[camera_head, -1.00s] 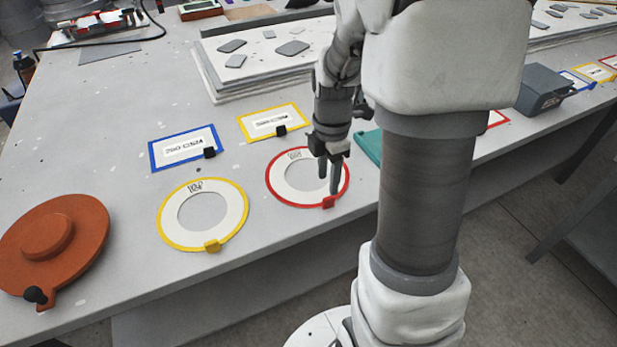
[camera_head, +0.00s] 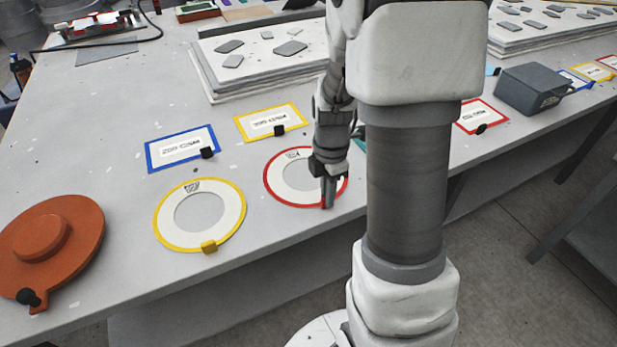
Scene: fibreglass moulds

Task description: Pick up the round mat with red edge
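The round mat with red edge (camera_head: 277,180) lies flat on the table near its front edge. It is a white ring with a grey centre and a red tab at its near right side. My gripper (camera_head: 328,204) points down over the mat's near right edge, with its fingertips at the red tab. The fingers hide most of the tab and overlap each other in this view, so I cannot tell whether they are open or closed on it.
A round mat with yellow edge (camera_head: 237,227) lies to the left, and an orange round lid-like piece (camera_head: 75,240) farther left. Blue-edged (camera_head: 148,152) and yellow-edged (camera_head: 240,126) cards lie behind. A grey box (camera_head: 535,88) and a red-edged card (camera_head: 466,129) are at right.

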